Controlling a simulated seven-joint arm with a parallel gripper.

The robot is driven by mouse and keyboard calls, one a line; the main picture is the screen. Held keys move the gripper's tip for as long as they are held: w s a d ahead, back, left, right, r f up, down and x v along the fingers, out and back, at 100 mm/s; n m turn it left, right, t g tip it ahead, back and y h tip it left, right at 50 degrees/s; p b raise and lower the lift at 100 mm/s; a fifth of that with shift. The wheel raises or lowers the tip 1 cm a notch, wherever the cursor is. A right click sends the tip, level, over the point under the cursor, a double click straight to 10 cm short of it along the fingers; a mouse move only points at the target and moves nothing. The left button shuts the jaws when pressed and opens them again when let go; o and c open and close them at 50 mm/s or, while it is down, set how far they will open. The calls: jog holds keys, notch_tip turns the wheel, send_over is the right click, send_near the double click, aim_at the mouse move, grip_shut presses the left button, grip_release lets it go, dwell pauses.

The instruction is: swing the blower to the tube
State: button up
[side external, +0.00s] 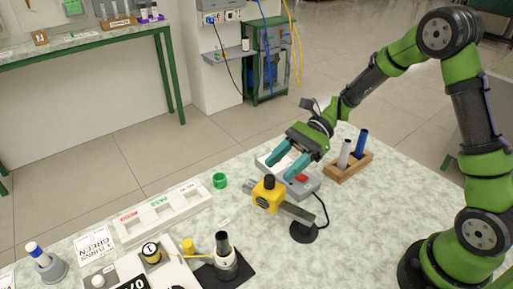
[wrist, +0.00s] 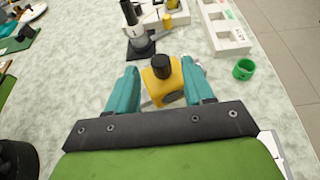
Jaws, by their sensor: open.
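A yellow block with a black knob (side external: 268,194), which looks like the blower, sits by a grey bar near a round black base (side external: 304,231). In the wrist view the yellow block (wrist: 161,86) shows between my fingers. My gripper (side external: 280,172) is open, its teal fingers angled down just above and behind the block; in the wrist view (wrist: 160,70) they stand on either side of it. I cannot tell whether they touch it. An upright black and white cylinder (side external: 223,260), possibly the tube, stands on a black pad, apart from the block; it also shows in the wrist view (wrist: 134,28).
A grey box with a red button (side external: 300,179) lies under my gripper, with a black cable. A wooden block (side external: 348,168) holds a white and a blue rod. A green ring (side external: 220,181) and a white slotted tray (side external: 165,215) lie left. Bare table separates block and cylinder.

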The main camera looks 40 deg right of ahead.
aim_at(272, 176)
jog(key=x, duration=0.5)
grip_shut()
dwell(0.3)
